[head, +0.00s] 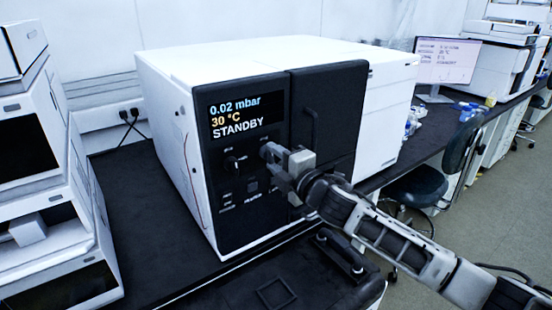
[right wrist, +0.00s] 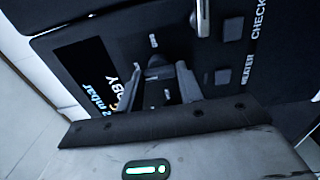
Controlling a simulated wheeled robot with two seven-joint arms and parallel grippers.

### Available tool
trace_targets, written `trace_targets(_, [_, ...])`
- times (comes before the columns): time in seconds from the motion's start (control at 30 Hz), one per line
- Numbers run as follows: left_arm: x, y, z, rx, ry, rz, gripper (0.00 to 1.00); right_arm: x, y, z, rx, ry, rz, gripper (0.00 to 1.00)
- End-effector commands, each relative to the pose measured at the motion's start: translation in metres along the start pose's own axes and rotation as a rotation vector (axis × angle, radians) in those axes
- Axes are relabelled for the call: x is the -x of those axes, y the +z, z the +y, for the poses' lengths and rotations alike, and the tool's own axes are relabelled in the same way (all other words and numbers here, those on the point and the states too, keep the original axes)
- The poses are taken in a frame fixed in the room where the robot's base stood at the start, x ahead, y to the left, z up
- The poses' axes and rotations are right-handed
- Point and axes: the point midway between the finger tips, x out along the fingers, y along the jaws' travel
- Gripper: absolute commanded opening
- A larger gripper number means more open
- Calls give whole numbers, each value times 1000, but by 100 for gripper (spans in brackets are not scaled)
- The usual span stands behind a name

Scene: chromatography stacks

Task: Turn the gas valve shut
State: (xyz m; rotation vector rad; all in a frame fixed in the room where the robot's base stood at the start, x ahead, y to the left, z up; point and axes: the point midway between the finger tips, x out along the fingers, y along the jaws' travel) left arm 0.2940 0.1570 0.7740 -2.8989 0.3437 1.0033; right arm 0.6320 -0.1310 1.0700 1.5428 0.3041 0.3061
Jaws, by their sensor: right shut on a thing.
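The black front panel (head: 240,220) of the white instrument carries the controls. My right gripper (head: 274,165) is at the panel, below the right part of the display. It is shut on a small dark knob, which I take as the gas valve, though its label is too small to read. In the right wrist view the fingers (right wrist: 165,76) stand on both sides of the knob, which they largely hide. My left gripper is not in view.
The display (head: 240,115) reads 0.02 mbar, 30 °C, STANDBY. The HEATER button (right wrist: 222,77) and a second button (right wrist: 232,32) lie close to the fingers. A silver lever (right wrist: 200,18) is nearby. A dark door handle (head: 311,125) is right of the display. A stool (head: 418,186) stands right.

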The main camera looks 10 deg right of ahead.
Motion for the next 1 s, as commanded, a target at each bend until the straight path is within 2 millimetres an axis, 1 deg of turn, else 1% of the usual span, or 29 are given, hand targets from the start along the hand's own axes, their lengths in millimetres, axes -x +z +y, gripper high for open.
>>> trace_targets(0.4, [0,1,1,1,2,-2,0,0,0,-1,14,-1,0,14])
trace_targets(0.43, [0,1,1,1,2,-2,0,0,0,-1,14,-1,0,42])
trace_targets(0.5, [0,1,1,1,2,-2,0,0,0,0,13,-1,0,58])
trace_targets(0.83, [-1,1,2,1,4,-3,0,3,0,0,10,0,0,58])
trace_targets(0.93, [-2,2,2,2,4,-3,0,12,1,-1,10,-1,-1,58])
trace_targets(1.0, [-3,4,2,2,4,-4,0,23,1,-2,11,-1,-1,58])
